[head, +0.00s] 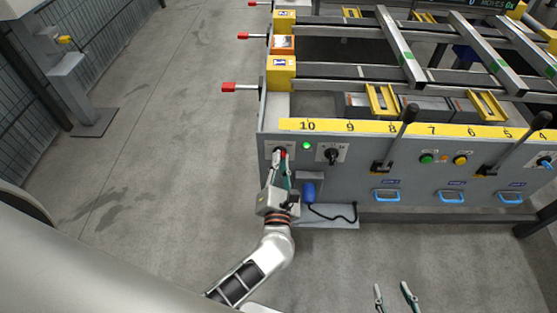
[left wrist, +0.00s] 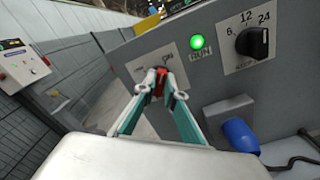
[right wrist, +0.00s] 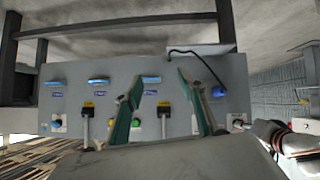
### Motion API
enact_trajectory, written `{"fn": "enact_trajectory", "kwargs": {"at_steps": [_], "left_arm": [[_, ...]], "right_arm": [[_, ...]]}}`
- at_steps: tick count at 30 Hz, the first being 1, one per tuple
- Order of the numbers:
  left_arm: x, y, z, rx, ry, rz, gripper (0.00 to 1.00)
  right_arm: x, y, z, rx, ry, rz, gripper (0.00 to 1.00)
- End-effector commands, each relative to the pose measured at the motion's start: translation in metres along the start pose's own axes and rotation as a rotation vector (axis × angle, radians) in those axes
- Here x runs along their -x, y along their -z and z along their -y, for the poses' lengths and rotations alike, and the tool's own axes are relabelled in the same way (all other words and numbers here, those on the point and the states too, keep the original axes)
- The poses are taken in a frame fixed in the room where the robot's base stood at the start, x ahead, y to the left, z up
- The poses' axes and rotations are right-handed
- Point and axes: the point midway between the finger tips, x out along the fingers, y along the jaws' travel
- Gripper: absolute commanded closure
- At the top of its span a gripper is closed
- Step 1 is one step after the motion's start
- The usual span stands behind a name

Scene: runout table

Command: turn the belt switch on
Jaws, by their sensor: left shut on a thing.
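The belt switch is a small red knob (left wrist: 160,84) on a light plate at the left end of the grey control panel (left wrist: 120,58). My left gripper (head: 281,153) is shut on the red knob; in the left wrist view its fingertips (left wrist: 166,90) sit on both sides of it and hide part of the plate's marking. A green lamp (left wrist: 197,42) marked RUN is lit just right of the switch; it also glows in the head view (head: 306,146). My right gripper (head: 392,287) is open and empty over the floor, facing the panel from a distance.
A black dial (left wrist: 252,41) sits right of the lamp. A blue plug (head: 308,192) with a black cable is below. Black levers (head: 397,138), buttons and blue handles line the panel further right. Red-tipped bars (head: 240,87) stick out at the table's left. Floor around is clear.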

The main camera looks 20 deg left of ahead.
Motion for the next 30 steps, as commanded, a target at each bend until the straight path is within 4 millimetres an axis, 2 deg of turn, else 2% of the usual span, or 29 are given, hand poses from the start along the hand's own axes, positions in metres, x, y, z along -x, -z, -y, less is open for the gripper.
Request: {"fn": "enact_trajectory", "kwargs": {"at_steps": [1,7,27,28,30], "left_arm": [[-0.0007,-0.0016,-0.0017,-0.029,-0.002,0.000,1.00],[-0.0006,-0.0003,-0.0007,-0.120,-0.002,-0.002,1.00],[-0.0003,0.0018,0.0005,-0.179,-0.001,-0.002,1.00],[-0.0003,0.0018,0.0005,-0.179,-0.001,-0.002,0.85],[-0.0003,0.0017,0.0005,-0.179,-0.001,-0.002,0.73]], "right_arm": [[0.0015,0.0060,-0.0010,0.000,0.000,-0.007,0.60],[0.0032,0.0105,-0.0001,-0.003,0.004,-0.010,0.60],[0.0072,0.0024,0.0049,-0.007,0.014,0.006,0.60],[0.0072,0.0028,0.0048,-0.007,0.013,0.005,0.60],[0.0073,0.0035,0.0045,-0.006,0.013,0.004,0.60]]}}
